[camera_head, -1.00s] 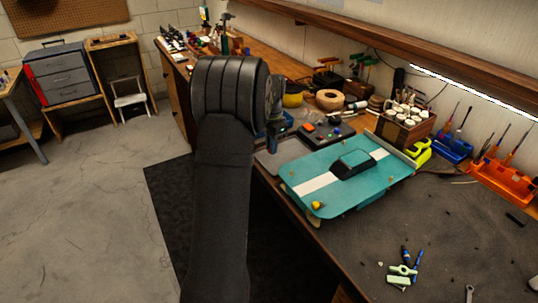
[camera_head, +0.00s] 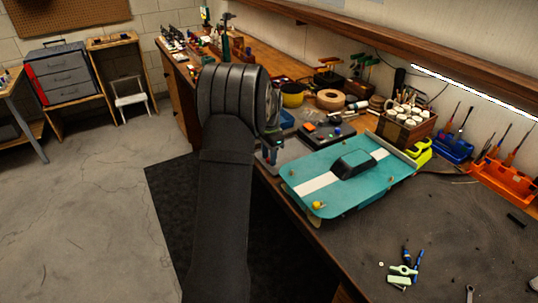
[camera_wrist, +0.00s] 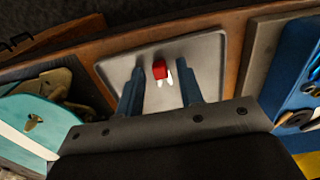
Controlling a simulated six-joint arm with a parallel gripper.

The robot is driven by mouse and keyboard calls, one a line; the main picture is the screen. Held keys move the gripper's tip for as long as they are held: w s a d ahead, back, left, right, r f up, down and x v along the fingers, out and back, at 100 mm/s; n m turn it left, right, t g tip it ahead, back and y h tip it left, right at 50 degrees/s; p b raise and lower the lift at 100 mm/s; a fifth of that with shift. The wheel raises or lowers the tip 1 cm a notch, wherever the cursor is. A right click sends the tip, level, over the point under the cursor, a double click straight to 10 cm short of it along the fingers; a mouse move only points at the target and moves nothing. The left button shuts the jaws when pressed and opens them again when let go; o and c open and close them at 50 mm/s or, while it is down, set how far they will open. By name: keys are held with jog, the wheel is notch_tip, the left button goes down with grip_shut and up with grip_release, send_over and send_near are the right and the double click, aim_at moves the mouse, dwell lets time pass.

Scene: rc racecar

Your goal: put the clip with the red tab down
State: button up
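The clip with the red tab (camera_wrist: 160,70) shows in the wrist view, with pale prongs pointing down in the picture. It appears to lie on a grey metal tray (camera_wrist: 208,52), between and slightly beyond the two fingers. My gripper (camera_wrist: 161,82) is open, with a gap to the clip on both sides. In the head view my gripper (camera_head: 271,152) is low over the tray (camera_head: 292,149), beside the teal car body. I cannot make out the clip clearly in the head view.
The teal car body (camera_head: 345,175) with a white stripe is right of the tray; its edge also shows in the wrist view (camera_wrist: 38,118). A blue bin (camera_wrist: 292,75) stands right of the tray. Green clips and blue tools (camera_head: 404,270) lie at the front right.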

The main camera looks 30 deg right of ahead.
notch_tip(320, 180, up, 12)
jog(key=shift+r, duration=0.2)
dwell(0.5)
notch_tip(320, 180, down, 12)
jog(key=shift+r, duration=1.9)
jog(key=shift+f, duration=0.1)
